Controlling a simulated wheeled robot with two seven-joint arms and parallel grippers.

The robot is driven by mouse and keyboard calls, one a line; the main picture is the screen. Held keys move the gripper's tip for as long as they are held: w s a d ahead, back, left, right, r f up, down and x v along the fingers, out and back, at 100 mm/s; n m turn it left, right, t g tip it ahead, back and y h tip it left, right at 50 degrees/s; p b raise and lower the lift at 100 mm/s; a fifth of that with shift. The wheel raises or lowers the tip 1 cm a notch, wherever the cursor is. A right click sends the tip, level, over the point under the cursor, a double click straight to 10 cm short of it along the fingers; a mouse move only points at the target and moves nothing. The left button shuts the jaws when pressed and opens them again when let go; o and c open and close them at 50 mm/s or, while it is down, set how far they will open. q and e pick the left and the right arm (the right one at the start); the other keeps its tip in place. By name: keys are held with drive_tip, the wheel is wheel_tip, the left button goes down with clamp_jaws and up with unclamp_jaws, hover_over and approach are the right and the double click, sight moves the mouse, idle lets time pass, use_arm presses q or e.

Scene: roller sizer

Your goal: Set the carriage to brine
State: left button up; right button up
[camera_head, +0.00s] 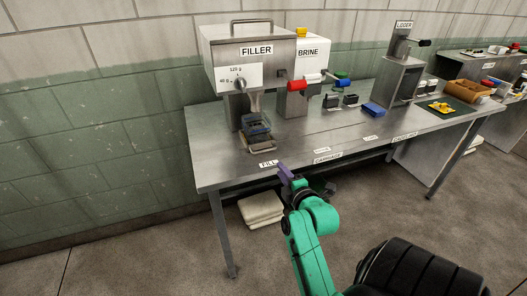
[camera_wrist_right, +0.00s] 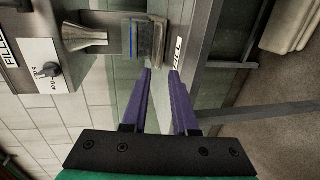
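What looks like the carriage (camera_head: 262,146) is a small stack with a dark blue-grey upper part, under the filler spout. It stands behind the FILL label (camera_head: 268,164). The stack also shows at the top of the right wrist view (camera_wrist_right: 146,42). The white BRINE box (camera_head: 309,66) stands right of the metal FILLER box (camera_head: 248,69). My right gripper (camera_head: 284,177) is at the table's front edge, right of the FILL label and apart from the stack. In the right wrist view its purple fingers (camera_wrist_right: 161,76) are apart with nothing between them. My left gripper is not in view.
Small black parts (camera_head: 340,100) and a blue block (camera_head: 373,109) sit further right, before the LOADER (camera_head: 398,75). Folded cream cloths (camera_head: 261,208) lie on the floor below.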

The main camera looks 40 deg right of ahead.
sight(267, 160)
drive_tip(key=p+x, duration=0.1)
drive_tip(key=x, duration=1.2)
drive_tip(key=shift+d+f+p, duration=0.1)
drive_tip(key=shift+f+p, duration=0.05)
drive_tip(key=shift+p, duration=0.15)
clamp_jaws()
idle(0.5)
